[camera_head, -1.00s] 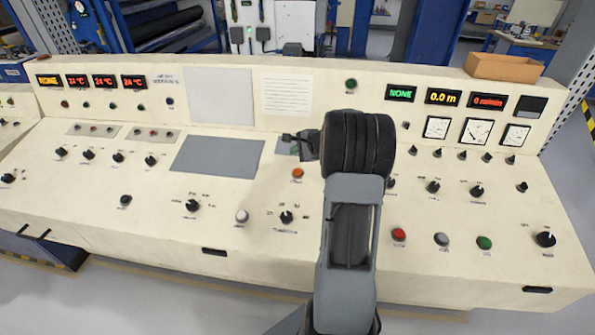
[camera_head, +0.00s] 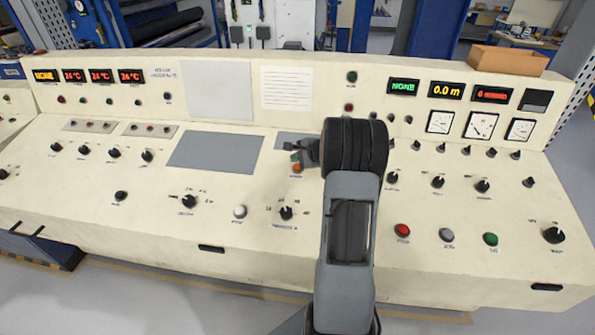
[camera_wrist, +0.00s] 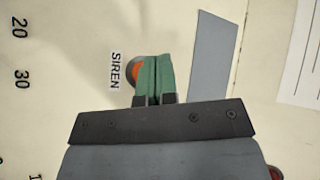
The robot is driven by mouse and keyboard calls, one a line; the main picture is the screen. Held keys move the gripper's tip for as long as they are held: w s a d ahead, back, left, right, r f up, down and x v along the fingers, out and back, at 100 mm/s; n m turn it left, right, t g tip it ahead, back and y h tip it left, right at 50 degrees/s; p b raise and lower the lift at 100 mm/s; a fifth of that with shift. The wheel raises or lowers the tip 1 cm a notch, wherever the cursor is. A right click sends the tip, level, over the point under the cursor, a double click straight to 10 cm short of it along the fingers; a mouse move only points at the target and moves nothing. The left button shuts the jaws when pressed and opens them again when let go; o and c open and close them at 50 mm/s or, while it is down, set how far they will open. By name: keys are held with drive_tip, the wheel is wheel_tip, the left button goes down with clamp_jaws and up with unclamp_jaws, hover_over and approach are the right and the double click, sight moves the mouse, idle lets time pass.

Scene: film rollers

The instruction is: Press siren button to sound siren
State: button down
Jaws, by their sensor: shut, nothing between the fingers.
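The siren button (camera_wrist: 134,70) is a round orange button next to the printed label SIREN (camera_wrist: 115,71) in the wrist view. It also shows in the head view as a small orange button (camera_head: 297,169) on the console's sloped face. My gripper (camera_wrist: 155,58) has green fingers, closed together and empty. In the wrist view the fingers overlap the button and hide its right part. In the head view my gripper (camera_head: 296,157) is just above the button in the picture. I cannot tell whether the fingertips touch it.
The cream console (camera_head: 90,220) carries several black knobs around the button. A white button (camera_head: 239,211) and a knob (camera_head: 286,213) sit nearer the front edge. A grey panel (camera_head: 214,150) lies to the left. A cardboard box (camera_head: 507,60) stands on the console top.

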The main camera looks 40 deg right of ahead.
sight(297, 169)
drive_tip(key=shift+w+d+f+b, duration=0.15)
drive_tip(key=shift+f+b, duration=0.3)
drive_tip(key=shift+f, duration=0.35)
drive_tip(key=shift+w+d+f+b, duration=0.1)
drive_tip(key=shift+f+b, duration=0.8)
drive_tip(key=shift+b, duration=0.2)
idle(2.2)
drive_tip(key=shift+r, duration=0.15)
drive_tip(key=shift+r+p, duration=0.4)
drive_tip(key=shift+r, duration=0.35)
drive_tip(key=r+p, duration=0.1)
drive_tip(key=r, duration=0.2)
drive_tip(key=s+a+r+p, duration=0.1)
drive_tip(key=shift+r+p, duration=0.35)
drive_tip(key=shift+r, duration=0.05)
drive_tip(key=shift+a, duration=0.1)
idle(0.9)
